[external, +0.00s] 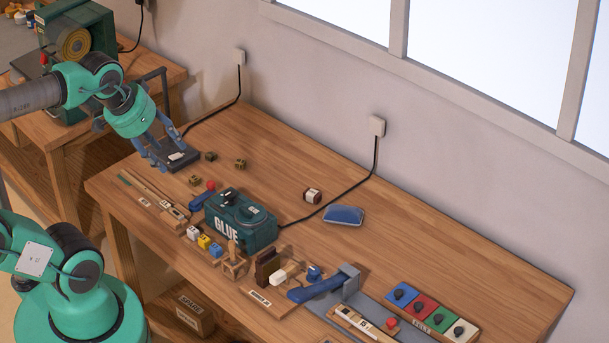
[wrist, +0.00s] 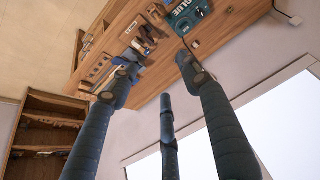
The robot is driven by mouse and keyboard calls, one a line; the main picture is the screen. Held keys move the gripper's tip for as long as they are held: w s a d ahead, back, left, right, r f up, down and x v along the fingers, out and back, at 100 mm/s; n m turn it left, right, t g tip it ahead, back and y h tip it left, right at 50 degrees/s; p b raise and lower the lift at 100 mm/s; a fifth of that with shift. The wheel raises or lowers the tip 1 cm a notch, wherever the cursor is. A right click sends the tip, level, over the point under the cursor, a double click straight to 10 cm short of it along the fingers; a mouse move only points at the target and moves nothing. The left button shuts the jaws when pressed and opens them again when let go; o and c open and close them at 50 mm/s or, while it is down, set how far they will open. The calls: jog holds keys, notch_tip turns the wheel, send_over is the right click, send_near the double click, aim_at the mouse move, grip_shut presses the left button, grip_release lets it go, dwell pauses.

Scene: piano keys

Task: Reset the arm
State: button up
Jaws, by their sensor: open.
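My gripper (external: 164,147) hangs at the left end of the workbench, its blue fingers spread, close to a dark block with a white label (external: 180,157). I cannot tell whether it touches the block. In the wrist view my gripper (wrist: 154,66) is open, with nothing visible between its fingertips. My green arm (external: 129,112) reaches in from the left.
The wooden workbench (external: 450,235) holds a teal GLUE box (external: 240,218), coloured blocks (external: 204,241), a blue clamp-like tool (external: 318,287), a blue pad (external: 344,214) and colour-panelled knobs (external: 433,311). Cables run to wall outlets (external: 376,126). The bench's back right is clear.

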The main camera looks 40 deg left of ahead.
jog(key=shift+f, duration=0.15)
notch_tip(320, 180, down, 3)
jog(key=b, duration=0.3)
jog(key=shift+f, duration=0.1)
jog(key=shift+c, duration=0.2)
dwell(1.7)
